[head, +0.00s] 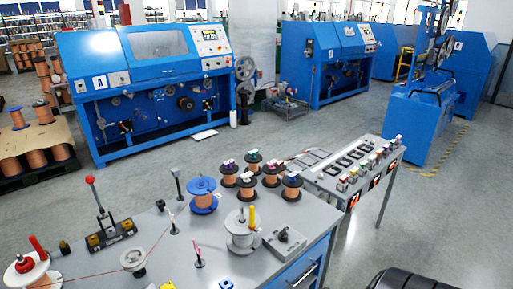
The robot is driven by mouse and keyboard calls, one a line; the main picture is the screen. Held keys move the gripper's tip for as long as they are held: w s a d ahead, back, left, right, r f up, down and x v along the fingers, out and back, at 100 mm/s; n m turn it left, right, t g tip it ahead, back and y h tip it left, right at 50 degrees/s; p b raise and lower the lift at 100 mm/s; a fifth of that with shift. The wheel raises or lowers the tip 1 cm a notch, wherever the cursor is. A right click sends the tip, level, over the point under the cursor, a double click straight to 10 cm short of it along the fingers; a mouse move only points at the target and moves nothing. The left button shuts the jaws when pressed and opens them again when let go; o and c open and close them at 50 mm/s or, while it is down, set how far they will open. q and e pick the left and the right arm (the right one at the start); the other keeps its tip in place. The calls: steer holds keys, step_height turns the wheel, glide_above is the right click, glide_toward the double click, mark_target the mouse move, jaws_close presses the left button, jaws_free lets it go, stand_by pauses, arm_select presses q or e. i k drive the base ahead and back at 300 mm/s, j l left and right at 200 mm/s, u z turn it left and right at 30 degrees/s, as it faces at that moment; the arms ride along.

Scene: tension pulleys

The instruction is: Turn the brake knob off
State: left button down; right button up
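No part is clearly marked as the brake knob. One candidate is a small grey box with a dark knob on top (284,240), at the right side of the grey workbench. Another is a round pale knob or pulley (134,261) near the front left of the bench. A white spool with a red handle (31,268) stands at the bench's left end, and a white spool with a yellow handle (241,236) stands beside the grey box. Knob positions are too small to read. Neither of my grippers shows.
The workbench (185,250) also carries a blue-flanged copper spool (202,195), several black-flanged spools, thin posts and a red-knobbed lever (97,200). A control console (335,185) adjoins at the right.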

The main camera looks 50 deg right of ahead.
mark_target(283, 236)
steer(key=k+z, duration=0.1)
steer(key=z, duration=1.55)
steer(key=j+z, duration=0.4)
steer(key=k+j+z, duration=0.15)
steer(key=j+z, duration=0.25)
